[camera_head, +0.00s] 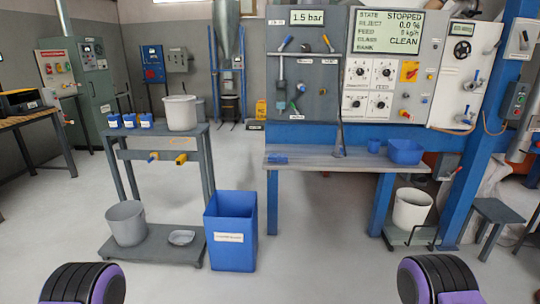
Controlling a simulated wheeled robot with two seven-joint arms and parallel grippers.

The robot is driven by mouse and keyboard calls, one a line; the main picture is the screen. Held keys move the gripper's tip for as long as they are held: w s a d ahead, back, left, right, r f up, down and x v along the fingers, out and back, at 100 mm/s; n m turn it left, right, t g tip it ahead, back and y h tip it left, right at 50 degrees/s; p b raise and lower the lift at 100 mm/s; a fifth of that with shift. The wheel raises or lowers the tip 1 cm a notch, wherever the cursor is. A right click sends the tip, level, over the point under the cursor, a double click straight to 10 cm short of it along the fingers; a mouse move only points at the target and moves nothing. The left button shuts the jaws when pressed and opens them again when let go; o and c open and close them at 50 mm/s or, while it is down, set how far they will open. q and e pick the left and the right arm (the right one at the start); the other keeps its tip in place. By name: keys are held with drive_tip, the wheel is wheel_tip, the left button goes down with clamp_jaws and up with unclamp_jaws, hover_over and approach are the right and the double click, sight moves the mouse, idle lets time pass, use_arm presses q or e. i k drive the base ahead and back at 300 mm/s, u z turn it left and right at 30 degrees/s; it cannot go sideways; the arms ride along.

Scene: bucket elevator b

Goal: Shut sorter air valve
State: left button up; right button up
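A grey wall panel (312,75) carries a display (307,17) reading 1.5 bar. A blue-handled lever (286,43) sits at its upper left, tilted, above a vertical pipe. The labels are too small to read, so I cannot tell which one is the sorter air valve. The sorter screen (388,32) reads STOPPED and CLEAN. Two dark and purple parts of my arms show at the bottom edge; neither gripper is in view.
A grey bench (345,158) on blue legs stands below the panels, with a blue bin (405,152) on it. A tall blue bin (231,232) and a grey stand (160,138) are at left. Floor ahead is clear.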

sight(288, 37)
drive_tip(key=z, duration=0.1)
drive_tip(key=i, duration=0.75)
drive_tip(key=z, duration=0.1)
drive_tip(key=k, duration=0.55)
drive_tip(key=u, duration=0.45)
drive_tip(key=i, duration=1.05)
drive_tip(key=z, duration=0.7)
drive_tip(key=i, duration=0.65)
drive_tip(key=z, duration=0.7)
